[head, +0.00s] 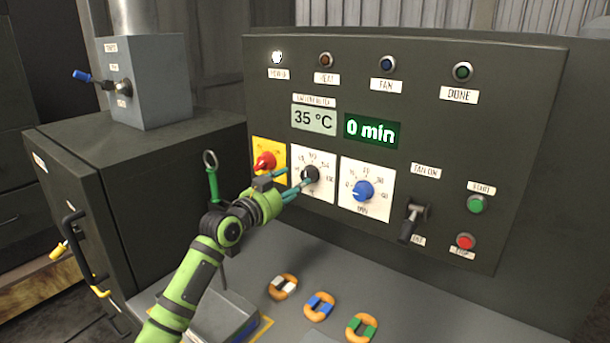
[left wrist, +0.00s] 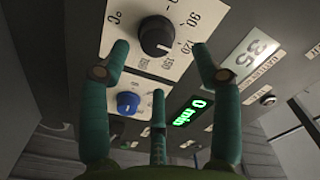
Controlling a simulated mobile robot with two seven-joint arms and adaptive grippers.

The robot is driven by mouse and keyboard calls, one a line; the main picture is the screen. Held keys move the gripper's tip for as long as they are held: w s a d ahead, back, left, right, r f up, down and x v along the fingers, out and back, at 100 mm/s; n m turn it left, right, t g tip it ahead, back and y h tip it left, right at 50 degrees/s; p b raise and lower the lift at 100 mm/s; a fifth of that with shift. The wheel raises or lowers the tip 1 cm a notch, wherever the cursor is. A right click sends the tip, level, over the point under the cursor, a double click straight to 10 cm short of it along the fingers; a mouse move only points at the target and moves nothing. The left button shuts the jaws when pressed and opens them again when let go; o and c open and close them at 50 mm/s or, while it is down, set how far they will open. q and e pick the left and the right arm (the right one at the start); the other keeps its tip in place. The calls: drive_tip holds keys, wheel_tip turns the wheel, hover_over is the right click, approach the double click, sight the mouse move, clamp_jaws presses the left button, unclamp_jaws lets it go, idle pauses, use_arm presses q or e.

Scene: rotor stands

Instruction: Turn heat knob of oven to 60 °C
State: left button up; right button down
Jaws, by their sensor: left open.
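The heat knob (head: 311,173) is black on a white dial plate on the dark oven panel. It also shows in the left wrist view (left wrist: 156,36), at the top, with dial numbers around it. My left gripper (head: 296,183) is at the knob, its teal fingers partly covering the dial in the head view. In the left wrist view its three fingers (left wrist: 158,75) are spread open, with the knob beyond and between the upper two tips. Contact with the knob cannot be told. The temperature display (head: 314,119) reads 35 °C. My right gripper is not in view.
A red knob (head: 264,162) on a yellow plate sits left of the heat knob, and a blue minutes knob (head: 363,191) to its right. The timer display (head: 371,131) reads 0 min. A fan lever (head: 412,222) is further right. Several orange rings lie on the grey ledge below.

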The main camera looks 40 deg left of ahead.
sight(305, 178)
use_arm(q)
drive_tip(key=w, duration=0.2)
drive_tip(key=w+p, duration=0.1)
drive_tip(key=w, duration=0.1)
drive_tip(key=shift+w+a+f, duration=0.1)
drive_tip(key=shift+a, duration=0.15)
drive_tip(key=shift+w, duration=0.45)
drive_tip(key=shift+f, duration=0.1)
drive_tip(key=c, duration=1.1)
drive_tip(key=shift+c, duration=0.3)
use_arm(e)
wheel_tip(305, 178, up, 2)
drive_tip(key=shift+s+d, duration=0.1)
